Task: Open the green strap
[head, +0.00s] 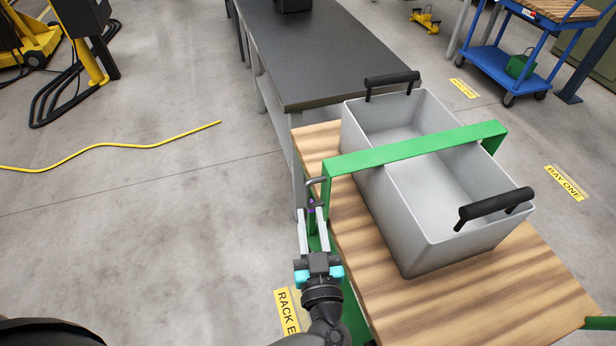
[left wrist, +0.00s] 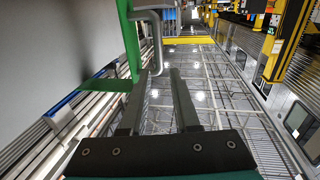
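The green strap (head: 415,147) lies across the top of a light grey bin (head: 440,236), with its near end bent down the bin's left side. A grey bent handle (head: 318,181) sticks out from that end, with a small purple spot below it. My left gripper (head: 312,214) is open at the handle, its two fingers apart. In the left wrist view the handle (left wrist: 157,40) hangs down from the green strap (left wrist: 130,40), its lower end between or just beyond the fingertips of my left gripper (left wrist: 158,72). I cannot tell whether they touch. My right gripper is not in view.
The bin stands on a wood-topped cart (head: 545,277) and has black handles at both ends. A dark table (head: 320,50) adjoins the cart's far end. A blue trolley (head: 500,65) stands at the back right. The floor at left is open, with a yellow cable (head: 110,146).

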